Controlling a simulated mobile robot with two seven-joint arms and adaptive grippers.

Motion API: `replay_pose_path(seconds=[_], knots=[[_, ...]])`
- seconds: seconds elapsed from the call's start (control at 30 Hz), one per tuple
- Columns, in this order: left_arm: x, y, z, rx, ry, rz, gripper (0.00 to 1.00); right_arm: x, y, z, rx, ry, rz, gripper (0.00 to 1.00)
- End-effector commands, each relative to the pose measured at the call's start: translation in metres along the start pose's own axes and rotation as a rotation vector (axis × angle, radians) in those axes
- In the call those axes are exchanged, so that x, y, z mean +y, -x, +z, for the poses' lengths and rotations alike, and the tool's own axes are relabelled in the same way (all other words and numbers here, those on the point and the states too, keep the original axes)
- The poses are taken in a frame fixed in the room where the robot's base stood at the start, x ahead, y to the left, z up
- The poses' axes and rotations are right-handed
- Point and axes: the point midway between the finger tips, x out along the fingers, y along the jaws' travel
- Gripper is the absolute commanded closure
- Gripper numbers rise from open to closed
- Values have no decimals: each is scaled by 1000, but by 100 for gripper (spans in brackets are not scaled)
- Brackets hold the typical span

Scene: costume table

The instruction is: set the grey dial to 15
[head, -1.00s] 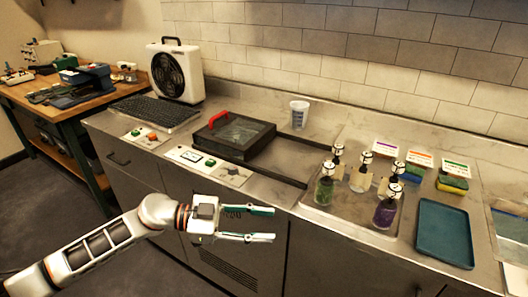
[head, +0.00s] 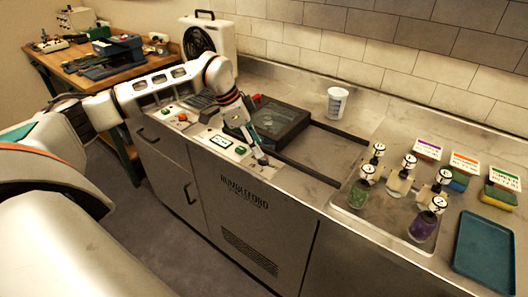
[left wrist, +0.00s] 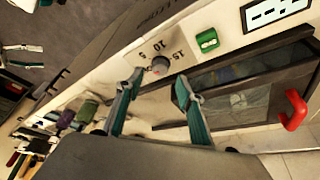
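The grey dial (left wrist: 160,65) shows in the left wrist view on a pale panel, next to the printed numbers 5, 10 and 15, which appear turned over. Its exact setting is too small to tell. In the head view the dial is mostly hidden by my left gripper (head: 260,152), which points down at the panel (head: 213,141). In the left wrist view the left gripper (left wrist: 158,82) is open, its two teal-lined fingers on either side of the dial with gaps. I cannot tell whether they touch it.
A green button (left wrist: 207,40) is beside the dial. A dark-lidded box (head: 279,120) with a red handle (left wrist: 293,110) lies close behind. A white cup (head: 337,102), pump bottles (head: 424,222) and a teal tray (head: 484,254) stand to the right. The counter's front edge is near.

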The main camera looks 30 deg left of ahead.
Motion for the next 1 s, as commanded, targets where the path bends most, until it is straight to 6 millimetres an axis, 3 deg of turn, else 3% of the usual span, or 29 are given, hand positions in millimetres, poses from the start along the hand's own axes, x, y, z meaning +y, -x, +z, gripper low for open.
replay_pose_path(seconds=[0.3,0.67,0.8,1.0], knots=[[0,-40,0,1,-1,2,62,5,3,4,-16,1,8,36],[0,-45,-1,2,-2,1,62,3,2,10,-27,-2,6,36],[0,-45,-1,2,-2,1,99,3,2,10,-26,-2,7,36],[0,-45,-1,2,-4,2,100,4,3,6,-20,-3,7,36]])
